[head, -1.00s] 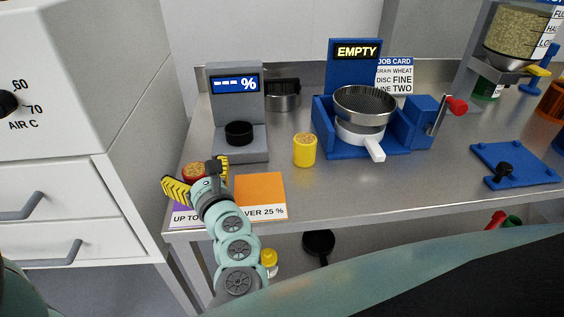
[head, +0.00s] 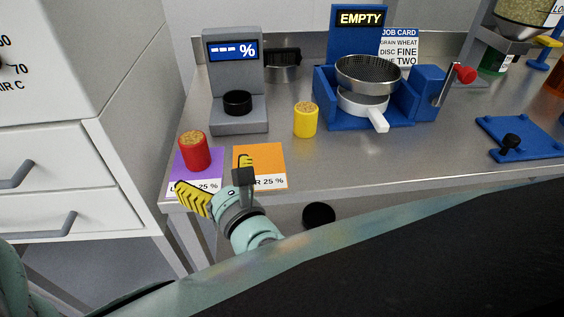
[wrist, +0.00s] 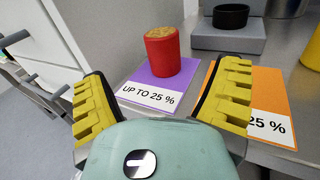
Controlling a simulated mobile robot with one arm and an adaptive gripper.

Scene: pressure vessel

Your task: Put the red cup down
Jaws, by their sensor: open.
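The red cup (head: 194,151), filled with grain, stands upright on the purple card (head: 211,157) at the front left of the bench. In the wrist view the red cup (wrist: 162,51) stands on the purple card (wrist: 150,88) marked "UP TO 25 %". My gripper (head: 220,180) is open and empty, in front of the cards and apart from the cup. In the wrist view its yellow-padded fingers (wrist: 163,100) are spread wide, with the cup beyond them.
An orange card (head: 260,163) lies right of the purple one. A yellow cup (head: 305,119) of grain stands behind it. A grey meter (head: 238,112) with a black dish is at the back left. A blue stand (head: 323,108) holds a sieve. Bare bench lies right of the orange card.

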